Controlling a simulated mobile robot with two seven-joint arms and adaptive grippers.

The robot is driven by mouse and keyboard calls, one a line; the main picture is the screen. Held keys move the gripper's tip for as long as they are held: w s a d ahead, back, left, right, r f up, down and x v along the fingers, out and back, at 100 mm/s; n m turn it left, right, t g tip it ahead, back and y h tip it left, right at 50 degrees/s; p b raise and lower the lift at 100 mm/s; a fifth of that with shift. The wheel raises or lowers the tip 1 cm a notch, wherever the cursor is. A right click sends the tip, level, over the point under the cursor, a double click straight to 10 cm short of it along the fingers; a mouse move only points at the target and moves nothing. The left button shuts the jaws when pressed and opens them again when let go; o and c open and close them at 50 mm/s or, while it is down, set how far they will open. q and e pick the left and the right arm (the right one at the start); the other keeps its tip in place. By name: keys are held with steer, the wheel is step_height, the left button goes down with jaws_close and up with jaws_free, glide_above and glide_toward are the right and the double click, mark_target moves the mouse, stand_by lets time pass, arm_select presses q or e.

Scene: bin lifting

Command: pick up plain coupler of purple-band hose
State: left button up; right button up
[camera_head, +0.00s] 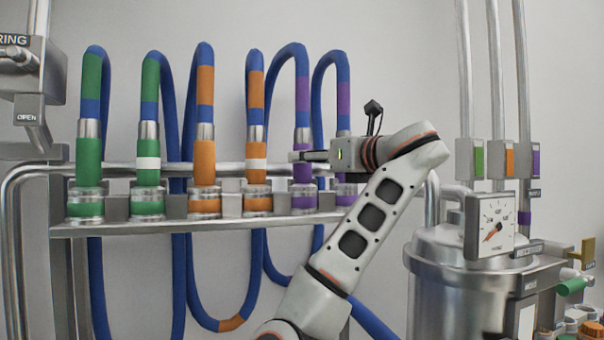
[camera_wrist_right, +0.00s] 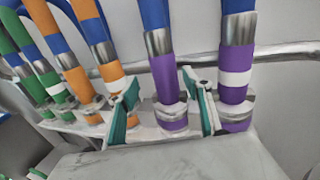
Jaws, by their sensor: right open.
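The plain purple coupler (camera_wrist_right: 166,80) stands upright in a holder on the rack, with a metal collar and blue hose above it. It also shows in the head view (camera_head: 303,172), partly hidden by my gripper. My right gripper (camera_wrist_right: 161,84) is open, its two teal-padded fingers on either side of the plain purple coupler. In the head view my right gripper (camera_head: 298,156) reaches across the coupler's upper part from the right. Whether a finger touches it I cannot tell. The white-banded purple coupler (camera_wrist_right: 235,82) stands just right of the right finger. My left gripper is not in view.
Orange couplers (camera_head: 204,165) and green couplers (camera_head: 90,165) stand to the left along the metal rack (camera_head: 180,227). A horizontal pipe (camera_wrist_right: 275,54) runs behind the couplers. A steel tank (camera_head: 455,290) with a gauge (camera_head: 492,226) stands at the right.

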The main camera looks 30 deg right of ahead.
steer(key=shift+w+d+f, duration=0.1)
steer(key=shift+w+d, duration=0.05)
steer(key=shift+w, duration=1.15)
steer(key=shift+w+d+f, duration=0.1)
steer(key=shift+w+d, duration=0.05)
steer(key=shift+w, duration=1.1)
steer(key=shift+r, duration=0.1)
jaws_close()
